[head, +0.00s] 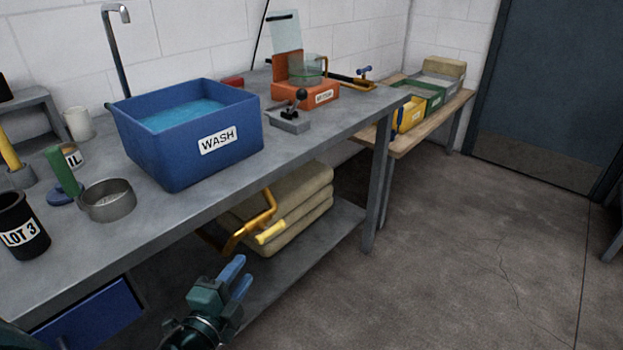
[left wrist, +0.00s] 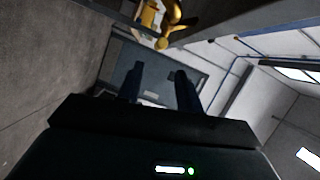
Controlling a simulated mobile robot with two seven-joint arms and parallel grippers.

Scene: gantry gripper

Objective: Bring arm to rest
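My left gripper (head: 236,280) shows low in the head view, in front of the workbench and below its top. Its two blue fingers are apart with nothing between them. In the left wrist view the fingers (left wrist: 160,85) also stand apart, with the door and wall behind the gap. My right gripper is not in view. The workbench (head: 330,125) stands to the left and back of the left gripper. A yellow-orange crank handle (head: 258,215) hangs at the bench's front edge, just above and beyond the gripper; it also shows in the left wrist view (left wrist: 172,22).
On the bench stand a blue WASH tub (head: 190,150), a black LOT 3 cup (head: 20,235), a metal dish (head: 107,202) and an orange device (head: 305,92). Tan folded stacks (head: 300,200) lie on the lower shelf (head: 300,265). The floor (head: 460,250) to the right is clear.

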